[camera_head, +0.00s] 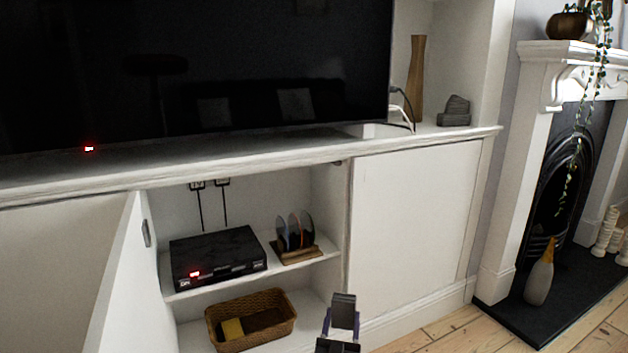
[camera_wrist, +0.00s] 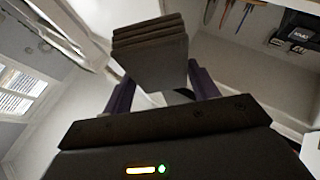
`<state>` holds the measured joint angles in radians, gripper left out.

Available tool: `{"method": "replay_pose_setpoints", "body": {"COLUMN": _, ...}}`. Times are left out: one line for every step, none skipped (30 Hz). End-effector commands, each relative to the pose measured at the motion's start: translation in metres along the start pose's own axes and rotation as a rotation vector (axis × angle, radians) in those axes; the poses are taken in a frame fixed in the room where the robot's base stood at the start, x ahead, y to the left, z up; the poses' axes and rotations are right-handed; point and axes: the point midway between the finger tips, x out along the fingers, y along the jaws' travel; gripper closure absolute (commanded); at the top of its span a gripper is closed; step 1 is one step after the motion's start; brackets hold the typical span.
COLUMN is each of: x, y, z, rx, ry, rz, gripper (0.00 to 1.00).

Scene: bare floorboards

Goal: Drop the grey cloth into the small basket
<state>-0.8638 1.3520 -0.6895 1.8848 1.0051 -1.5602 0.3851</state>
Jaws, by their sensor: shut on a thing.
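My gripper (camera_head: 341,322) shows at the bottom centre of the head view, with purple fingers. It is shut on the dark grey cloth (camera_head: 343,299), which looks like a folded, layered slab. In the wrist view the cloth (camera_wrist: 150,48) stands out between the two fingers (camera_wrist: 162,84). The small basket (camera_head: 285,302) is brown wicker and sits on the lower shelf of the open cabinet, left of my gripper in the head view. A yellow thing (camera_head: 232,328) and a dark thing lie in it. I cannot make out the basket in the wrist view.
A black box with a red display (camera_head: 218,256) and a rack of discs (camera_head: 295,234) stand on the shelf above the basket. An open cabinet door (camera_head: 122,285) is at left; a closed panel (camera_head: 415,220) is at right. A grey ornament (camera_head: 454,111) sits on top.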

Motion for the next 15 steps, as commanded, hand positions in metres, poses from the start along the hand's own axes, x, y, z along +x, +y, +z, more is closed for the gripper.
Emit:
{"method": "replay_pose_setpoints", "body": {"x": -0.018, "y": 0.02, "z": 0.009, "rx": -0.02, "ry": -0.005, "rz": 0.003, "gripper": 0.59}}
{"method": "replay_pose_setpoints", "body": {"x": -0.026, "y": 0.032, "z": 0.012, "rx": -0.022, "ry": -0.004, "rz": 0.005, "gripper": 0.59}}
{"method": "replay_pose_setpoints", "body": {"x": -0.038, "y": 0.048, "z": 0.013, "rx": -0.021, "ry": -0.004, "rz": 0.001, "gripper": 0.59}}
{"method": "replay_pose_setpoints", "body": {"x": -0.046, "y": 0.059, "z": 0.011, "rx": -0.017, "ry": -0.004, "rz": -0.006, "gripper": 0.59}}
{"method": "replay_pose_setpoints", "body": {"x": -0.053, "y": 0.069, "z": 0.009, "rx": -0.011, "ry": -0.003, "rz": -0.017, "gripper": 0.59}}
{"method": "replay_pose_setpoints", "body": {"x": -0.061, "y": 0.079, "z": 0.004, "rx": 0.001, "ry": -0.002, "rz": -0.034, "gripper": 0.59}}
{"method": "replay_pose_setpoints", "body": {"x": -0.065, "y": 0.084, "z": 0.001, "rx": 0.011, "ry": -0.001, "rz": -0.049, "gripper": 0.59}}
{"method": "replay_pose_setpoints", "body": {"x": -0.07, "y": 0.089, "z": -0.003, "rx": 0.02, "ry": 0.0, "rz": -0.064, "gripper": 0.59}}
{"method": "replay_pose_setpoints", "body": {"x": -0.075, "y": 0.094, "z": -0.008, "rx": 0.034, "ry": 0.001, "rz": -0.085, "gripper": 0.59}}
{"method": "replay_pose_setpoints", "body": {"x": -0.078, "y": 0.097, "z": -0.012, "rx": 0.043, "ry": 0.001, "rz": -0.1, "gripper": 0.59}}
{"method": "replay_pose_setpoints", "body": {"x": -0.081, "y": 0.099, "z": -0.015, "rx": 0.054, "ry": 0.002, "rz": -0.115, "gripper": 0.59}}
{"method": "replay_pose_setpoints", "body": {"x": -0.084, "y": 0.101, "z": -0.02, "rx": 0.067, "ry": 0.003, "rz": -0.134, "gripper": 0.59}}
{"method": "replay_pose_setpoints", "body": {"x": -0.086, "y": 0.102, "z": -0.022, "rx": 0.075, "ry": 0.003, "rz": -0.147, "gripper": 0.59}}
{"method": "replay_pose_setpoints", "body": {"x": -0.088, "y": 0.103, "z": -0.025, "rx": 0.083, "ry": 0.003, "rz": -0.157, "gripper": 0.59}}
{"method": "replay_pose_setpoints", "body": {"x": -0.09, "y": 0.103, "z": -0.028, "rx": 0.093, "ry": 0.004, "rz": -0.17, "gripper": 0.59}}
